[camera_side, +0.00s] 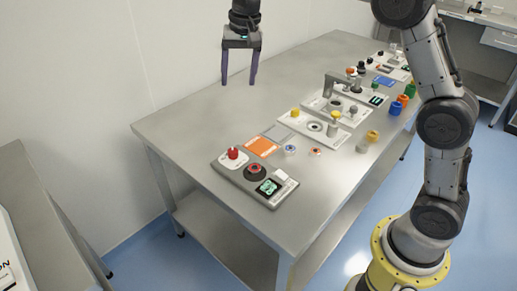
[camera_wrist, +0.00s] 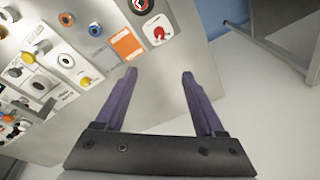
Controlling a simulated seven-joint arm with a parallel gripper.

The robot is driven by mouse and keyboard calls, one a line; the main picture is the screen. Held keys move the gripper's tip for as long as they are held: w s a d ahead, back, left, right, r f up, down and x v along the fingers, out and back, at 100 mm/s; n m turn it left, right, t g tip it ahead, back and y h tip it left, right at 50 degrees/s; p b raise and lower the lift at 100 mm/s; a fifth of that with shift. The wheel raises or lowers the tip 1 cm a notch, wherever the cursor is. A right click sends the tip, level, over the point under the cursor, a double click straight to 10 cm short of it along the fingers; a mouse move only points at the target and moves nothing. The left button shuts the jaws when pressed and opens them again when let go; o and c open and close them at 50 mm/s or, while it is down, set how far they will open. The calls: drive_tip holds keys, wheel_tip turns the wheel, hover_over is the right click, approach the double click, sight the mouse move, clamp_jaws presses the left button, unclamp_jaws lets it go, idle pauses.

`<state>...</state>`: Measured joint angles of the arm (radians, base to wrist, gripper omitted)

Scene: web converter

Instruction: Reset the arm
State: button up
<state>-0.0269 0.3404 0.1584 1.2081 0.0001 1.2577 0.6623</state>
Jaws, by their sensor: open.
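My gripper (camera_side: 239,82) hangs above the left back part of the steel table (camera_side: 180,122) in the side view. Its two purple fingers point down, spread apart, with nothing between them. In the wrist view my gripper (camera_wrist: 159,72) also shows open and empty, with table surface and pale floor beyond the fingers. No object touches the fingers.
A control box (camera_side: 255,180) with a red knob, a dark round part and a green display sits at the table's near end. An orange square (camera_side: 261,146), small rings and several device panels (camera_side: 330,112) line the table. The table's left back area is bare.

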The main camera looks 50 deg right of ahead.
drive_tip(key=s+r+n+t, duration=0.1)
drive_tip(key=s+r, duration=0.2)
drive_tip(key=s, duration=0.4)
drive_tip(key=s+d+r+t, duration=0.1)
drive_tip(key=s+r, duration=0.2)
drive_tip(key=s, duration=0.4)
drive_tip(key=s+r+n+t, duration=0.1)
drive_tip(key=s+r, duration=0.2)
drive_tip(key=s, duration=0.4)
drive_tip(key=s+f+n, duration=0.5)
drive_tip(key=s+f, duration=0.6)
drive_tip(key=s, duration=0.2)
drive_tip(key=shift+d+f+t, duration=0.15)
drive_tip(key=shift+d+t, duration=0.05)
drive_tip(key=shift+t, duration=0.1)
